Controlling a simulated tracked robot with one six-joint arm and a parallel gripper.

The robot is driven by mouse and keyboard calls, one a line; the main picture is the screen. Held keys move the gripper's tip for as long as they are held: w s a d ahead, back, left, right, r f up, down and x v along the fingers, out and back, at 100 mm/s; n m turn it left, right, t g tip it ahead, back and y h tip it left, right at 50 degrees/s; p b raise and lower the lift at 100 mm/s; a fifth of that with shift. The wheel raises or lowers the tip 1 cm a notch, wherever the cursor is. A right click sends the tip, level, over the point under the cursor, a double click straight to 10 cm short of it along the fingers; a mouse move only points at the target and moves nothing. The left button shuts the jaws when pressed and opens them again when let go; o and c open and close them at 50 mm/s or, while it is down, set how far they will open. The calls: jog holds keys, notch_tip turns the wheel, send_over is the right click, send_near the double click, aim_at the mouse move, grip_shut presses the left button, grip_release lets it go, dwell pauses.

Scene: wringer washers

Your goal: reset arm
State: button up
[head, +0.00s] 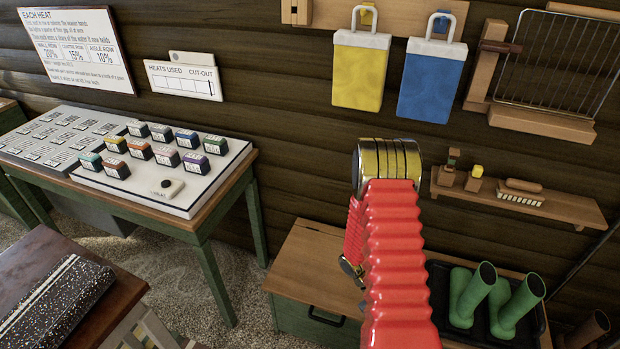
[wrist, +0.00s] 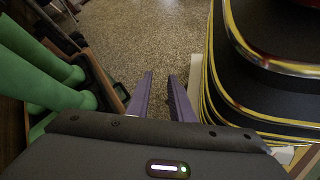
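My arm, in red ribbed sleeving with a yellow and metal joint, rises from the bottom of the head view and folds over, hiding part of the wooden chest behind it. My gripper (wrist: 160,76) shows in the wrist view as two purple fingers with a gap between them. It is open, with nothing between the fingers, and only speckled floor (wrist: 150,45) shows beyond the tips. The fingertips cannot be made out in the head view.
Green boots (head: 513,305) stand in a black tray at lower right; they also show left in the wrist view (wrist: 45,75). A wooden chest (head: 315,262), a table with a button panel (head: 205,190) and a wall shelf (head: 560,207) surround the arm. Open floor (head: 180,275) lies at centre left.

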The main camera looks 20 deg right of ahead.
jog(key=w+a+r+m+t+y, duration=0.1)
jog(key=w+a+r+t, duration=0.25)
jog(key=a+r, duration=0.55)
jog(key=w+a+r+t+y, duration=0.1)
jog(key=w+a+r+t, duration=0.25)
jog(key=r, duration=0.85)
jog(key=s+a+r+t+y, duration=0.1)
jog(key=a+r+t, duration=0.3)
jog(key=r, duration=0.6)
jog(key=s+a+r+n+t, duration=0.1)
jog(key=a+r+t, duration=0.3)
jog(key=a+r, duration=0.4)
notch_tip(320, 180, up, 3)
jog(key=shift+a+r+t+y, duration=0.1)
jog(key=shift+a+t+y, duration=0.2)
jog(key=shift+y, duration=0.1)
